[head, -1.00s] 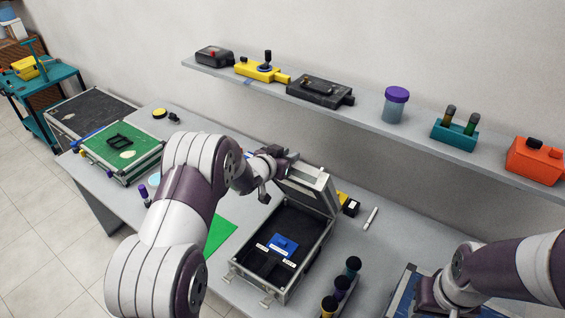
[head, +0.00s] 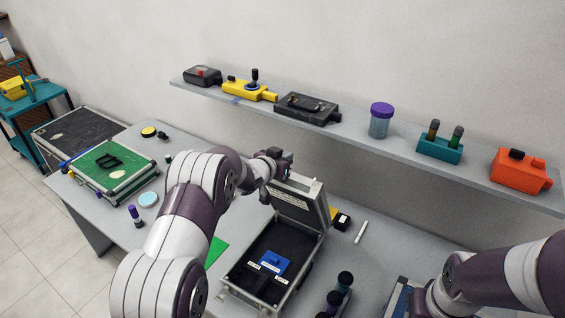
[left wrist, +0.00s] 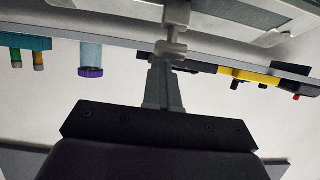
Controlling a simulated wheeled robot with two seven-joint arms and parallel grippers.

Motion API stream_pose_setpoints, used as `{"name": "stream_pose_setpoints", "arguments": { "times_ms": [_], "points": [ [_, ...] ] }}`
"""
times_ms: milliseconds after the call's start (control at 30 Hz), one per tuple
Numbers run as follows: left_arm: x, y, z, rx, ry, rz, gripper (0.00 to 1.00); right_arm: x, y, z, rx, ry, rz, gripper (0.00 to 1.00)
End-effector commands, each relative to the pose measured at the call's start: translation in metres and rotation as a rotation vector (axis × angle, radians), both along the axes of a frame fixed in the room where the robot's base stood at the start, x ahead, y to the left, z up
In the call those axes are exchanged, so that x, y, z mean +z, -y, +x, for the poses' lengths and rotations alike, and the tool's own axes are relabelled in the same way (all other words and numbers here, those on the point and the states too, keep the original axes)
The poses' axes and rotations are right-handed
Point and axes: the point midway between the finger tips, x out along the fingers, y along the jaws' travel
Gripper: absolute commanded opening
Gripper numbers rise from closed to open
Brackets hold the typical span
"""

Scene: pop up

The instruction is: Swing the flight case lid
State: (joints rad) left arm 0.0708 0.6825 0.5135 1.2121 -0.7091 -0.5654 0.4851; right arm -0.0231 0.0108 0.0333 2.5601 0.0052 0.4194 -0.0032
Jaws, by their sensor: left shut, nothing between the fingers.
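The flight case (head: 270,268) stands on the grey table with its lid (head: 301,203) raised at the back, roughly upright. Inside are dark foam and a blue piece (head: 275,263) with white labels. My left gripper (head: 283,158) is at the upper left edge of the lid; I cannot tell whether it touches. In the left wrist view its shut fingers (left wrist: 172,52) point up toward a pale metal-edged panel (left wrist: 225,20), probably the lid. My right arm shows at the lower right of the head view, but its gripper is out of the picture.
A wall shelf (head: 375,140) behind the table holds several boxes and a purple-capped jar (head: 381,121). A green-topped case (head: 112,168) lies at the left. Dark-capped bottles (head: 340,288) stand right of the flight case. A white marker (head: 361,232) lies behind them.

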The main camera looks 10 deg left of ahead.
Motion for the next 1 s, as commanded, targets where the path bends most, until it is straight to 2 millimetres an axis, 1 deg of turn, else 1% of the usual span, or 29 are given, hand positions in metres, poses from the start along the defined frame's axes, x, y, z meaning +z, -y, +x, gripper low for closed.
{"name": "stream_pose_setpoints", "arguments": {
  "times_ms": [100, 300, 600, 633, 667, 700, 1000],
  "points": [
    [0.004, 0.004, 0.010, -0.001, -0.002, 0.001, 0.00, 0.006, 0.000, 0.000, 0.000, 0.000, 0.000, 0.43],
    [0.007, 0.008, 0.023, -0.001, -0.004, 0.001, 0.00, 0.011, 0.000, 0.000, 0.000, 0.000, 0.000, 0.43],
    [0.006, 0.009, 0.025, 0.000, -0.004, 0.001, 0.00, 0.011, 0.000, 0.000, 0.000, 0.000, 0.000, 0.43],
    [0.006, 0.009, 0.025, 0.000, -0.004, 0.001, 0.04, 0.011, 0.000, 0.000, 0.000, 0.000, 0.000, 0.43],
    [0.006, 0.009, 0.025, 0.000, -0.004, 0.001, 0.14, 0.011, 0.000, 0.000, 0.000, 0.000, 0.000, 0.43],
    [0.006, 0.009, 0.025, 0.000, -0.004, 0.001, 0.27, 0.011, 0.000, 0.000, 0.000, 0.000, 0.000, 0.43],
    [0.006, 0.008, 0.024, 0.000, -0.005, 0.002, 0.28, 0.010, 0.000, 0.000, 0.000, 0.000, 0.000, 0.43]
  ]
}}
